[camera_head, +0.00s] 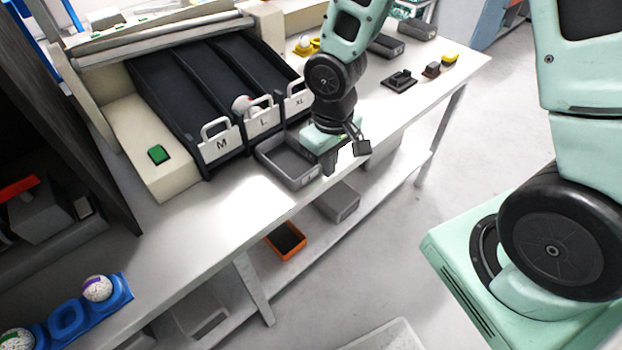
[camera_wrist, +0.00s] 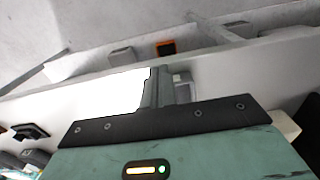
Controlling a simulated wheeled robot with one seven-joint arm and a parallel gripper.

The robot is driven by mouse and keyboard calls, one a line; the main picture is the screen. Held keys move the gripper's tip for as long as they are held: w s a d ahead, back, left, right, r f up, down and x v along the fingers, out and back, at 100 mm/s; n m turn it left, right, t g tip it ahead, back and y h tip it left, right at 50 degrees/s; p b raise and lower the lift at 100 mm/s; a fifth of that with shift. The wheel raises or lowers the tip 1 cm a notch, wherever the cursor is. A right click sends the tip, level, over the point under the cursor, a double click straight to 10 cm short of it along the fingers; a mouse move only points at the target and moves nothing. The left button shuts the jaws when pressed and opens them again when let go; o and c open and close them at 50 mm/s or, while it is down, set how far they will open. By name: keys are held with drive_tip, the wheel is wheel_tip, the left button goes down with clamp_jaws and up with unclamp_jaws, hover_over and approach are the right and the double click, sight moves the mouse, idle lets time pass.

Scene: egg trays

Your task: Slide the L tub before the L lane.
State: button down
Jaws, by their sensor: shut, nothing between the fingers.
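A grey open tub (camera_head: 289,181) stands on the white table in front of the lane ends, roughly before the L lane gate (camera_head: 263,121). A small label on its near side is too small to read. My gripper (camera_head: 345,158) is shut and empty, low at the tub's right end and partly covering it. Whether it touches the tub I cannot tell. In the wrist view, my closed fingers (camera_wrist: 164,86) stand in front of a piece of a grey tub (camera_wrist: 184,90). A pale egg with some red lies behind the L gate.
The M gate (camera_head: 220,147) and XL gate (camera_head: 297,98) flank the L gate. A green button (camera_head: 158,154) is at left. A grey bin (camera_head: 338,201) and an orange bin (camera_head: 287,240) sit on the lower shelf. The table in front of the M lane is clear.

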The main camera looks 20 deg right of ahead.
sight(309, 179)
drive_tip(key=w+f, duration=0.1)
drive_tip(key=f, duration=0.1)
drive_tip(key=f+p, duration=0.1)
drive_tip(key=f, duration=0.2)
drive_tip(key=w+f, duration=0.1)
drive_tip(key=f, duration=0.1)
drive_tip(key=shift+w+a+f, duration=0.2)
drive_tip(key=shift+w+a, duration=0.15)
drive_tip(key=shift+a, duration=0.05)
drive_tip(key=shift+w+a+f+p, duration=0.1)
drive_tip(key=shift+w+a+p, duration=0.15)
drive_tip(key=shift+w, duration=0.3)
drive_tip(key=shift+w+a, duration=0.15)
drive_tip(key=shift+w, duration=0.35)
drive_tip(key=shift+w+a, duration=0.15)
drive_tip(key=shift+w, duration=0.35)
